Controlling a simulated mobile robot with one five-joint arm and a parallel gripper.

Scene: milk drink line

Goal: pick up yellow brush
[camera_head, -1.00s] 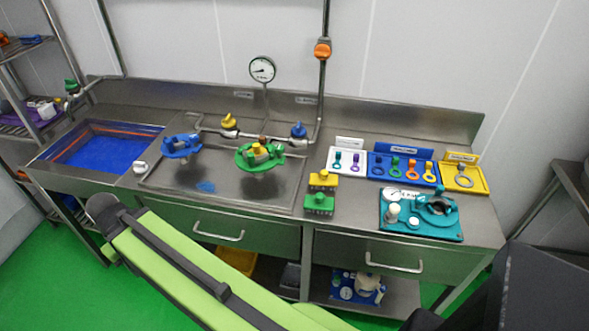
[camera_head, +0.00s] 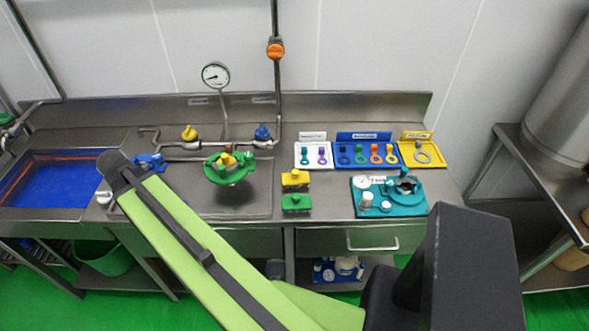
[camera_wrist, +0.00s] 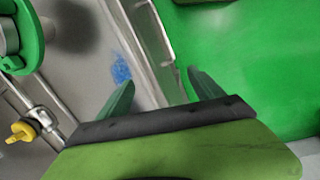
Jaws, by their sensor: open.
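The yellow brush (camera_head: 295,178) lies on the steel counter, right of the sink area. A green brush (camera_head: 296,202) lies directly in front of it. My gripper (camera_wrist: 162,92) shows in the wrist view with its two green fingers apart and nothing between them. The fingers are over the counter's front edge and the green floor. The yellow brush does not show in the wrist view. In the head view my green arm crosses the lower left, and I cannot make out the fingers there.
A green-handled fitting (camera_head: 229,165) stands left of the brushes. White, blue (camera_head: 350,163) and yellow (camera_head: 434,158) trays with rings stand behind to the right. A teal board (camera_head: 410,208) with a gauge lies to the right. Taps and a pipe run along the back.

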